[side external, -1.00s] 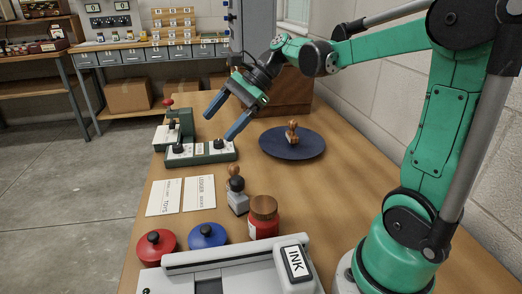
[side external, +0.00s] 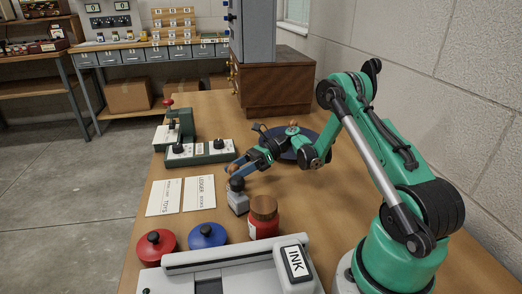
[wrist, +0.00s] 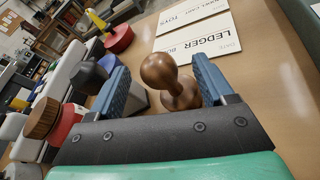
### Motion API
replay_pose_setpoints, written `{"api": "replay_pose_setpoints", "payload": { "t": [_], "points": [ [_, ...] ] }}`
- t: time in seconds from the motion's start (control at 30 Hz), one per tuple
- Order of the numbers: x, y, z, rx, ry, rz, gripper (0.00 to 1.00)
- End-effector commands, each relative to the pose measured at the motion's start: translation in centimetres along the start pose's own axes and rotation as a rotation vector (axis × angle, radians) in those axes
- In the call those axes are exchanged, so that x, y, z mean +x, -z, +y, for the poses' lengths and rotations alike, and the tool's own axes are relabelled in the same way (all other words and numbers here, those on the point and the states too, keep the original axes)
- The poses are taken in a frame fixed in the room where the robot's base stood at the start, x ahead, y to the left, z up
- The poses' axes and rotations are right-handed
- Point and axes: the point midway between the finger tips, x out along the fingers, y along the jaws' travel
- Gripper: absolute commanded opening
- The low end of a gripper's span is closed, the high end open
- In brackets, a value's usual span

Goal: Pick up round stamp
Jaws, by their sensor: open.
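A round stamp with a turned brown wooden knob and a flared base (wrist: 170,82) stands on the table, between my fingers in the wrist view. My gripper (wrist: 161,66) is open, with one blue finger on each side of the stamp. I cannot tell whether either finger touches it. In the side view my gripper (side external: 240,167) is low over the table, just behind the black-knobbed stamp, and mostly hides the wooden stamp. Another small wooden-handled piece (side external: 293,128) is on the dark blue disc (side external: 276,150), partly behind my arm.
A black-knobbed stamp with a grey block (side external: 237,200) stands close by; its knob is beside my left finger in the wrist view. A red jar (side external: 263,222), red and blue pots (side external: 207,236), ledger cards (side external: 199,193) and a green-based device (side external: 190,158) surround the spot.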

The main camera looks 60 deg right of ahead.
Motion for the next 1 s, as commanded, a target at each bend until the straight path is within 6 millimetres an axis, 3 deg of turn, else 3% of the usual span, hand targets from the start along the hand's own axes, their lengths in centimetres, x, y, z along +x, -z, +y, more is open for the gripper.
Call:
{"api": "replay_pose_setpoints", "payload": {
  "t": [0.2,0.5,0.77,1.0],
  "points": [
    [2.5,0.0,0.0,0.000,-0.001,0.001,0.75],
    [2.8,0.0,0.0,0.001,0.001,0.000,0.75],
    [2.8,-0.1,0.0,0.000,0.001,0.000,0.01],
    [2.8,-0.1,0.0,0.000,0.001,0.000,0.00]
  ]
}}
